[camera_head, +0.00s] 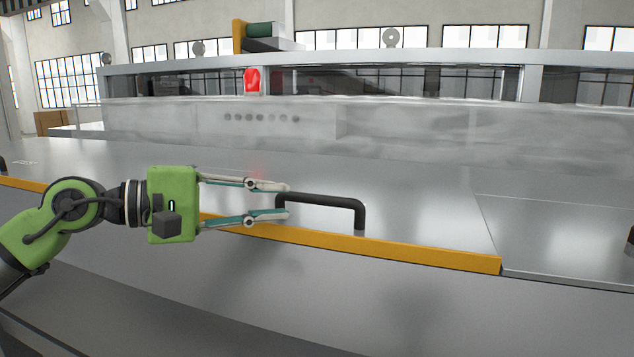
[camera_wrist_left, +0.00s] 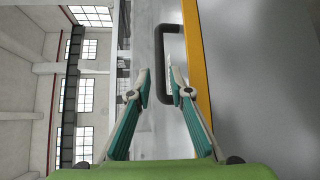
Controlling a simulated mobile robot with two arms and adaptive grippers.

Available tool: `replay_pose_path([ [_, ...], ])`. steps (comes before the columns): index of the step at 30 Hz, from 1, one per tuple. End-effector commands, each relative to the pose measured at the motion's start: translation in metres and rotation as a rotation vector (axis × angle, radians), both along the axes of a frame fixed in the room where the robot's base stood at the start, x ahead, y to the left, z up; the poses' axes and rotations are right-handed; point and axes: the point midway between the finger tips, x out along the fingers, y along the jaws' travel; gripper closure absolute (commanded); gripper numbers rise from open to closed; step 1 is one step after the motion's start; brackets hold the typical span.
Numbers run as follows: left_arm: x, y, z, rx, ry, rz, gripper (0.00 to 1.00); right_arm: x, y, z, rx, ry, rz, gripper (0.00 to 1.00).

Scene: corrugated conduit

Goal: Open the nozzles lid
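The lid (camera_head: 425,205) is a wide grey metal panel lying closed, with a yellow strip (camera_head: 380,246) along its front edge. A black bar handle (camera_head: 325,199) stands on it just behind the strip. My left gripper (camera_head: 286,201) comes in from the left, open, its fingertips level with the handle's left end. My right gripper is not in view.
A long machine housing with windows (camera_head: 400,85) and a red lamp (camera_head: 252,80) stands behind the lid. Another panel (camera_head: 560,225) adjoins on the right. The sloping grey front below the strip is clear.

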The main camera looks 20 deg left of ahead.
Motion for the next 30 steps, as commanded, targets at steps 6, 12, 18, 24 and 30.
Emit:
replay_pose_path([
  [6, 0.029, -0.033, 0.001, -0.004, 0.001, -0.003, 0.81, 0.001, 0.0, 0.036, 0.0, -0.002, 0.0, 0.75],
  [12, 0.048, -0.052, -0.006, -0.002, 0.001, -0.001, 0.81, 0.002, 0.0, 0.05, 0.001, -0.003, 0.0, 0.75],
  [18, 0.055, -0.059, -0.011, 0.0, 0.001, 0.001, 0.81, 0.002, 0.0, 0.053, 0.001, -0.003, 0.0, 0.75],
  [24, 0.055, -0.059, -0.011, 0.0, 0.001, 0.001, 0.81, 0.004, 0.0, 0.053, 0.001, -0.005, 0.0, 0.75],
  [30, 0.055, -0.059, -0.011, 0.0, 0.001, 0.001, 1.0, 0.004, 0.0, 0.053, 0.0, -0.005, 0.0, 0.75],
])
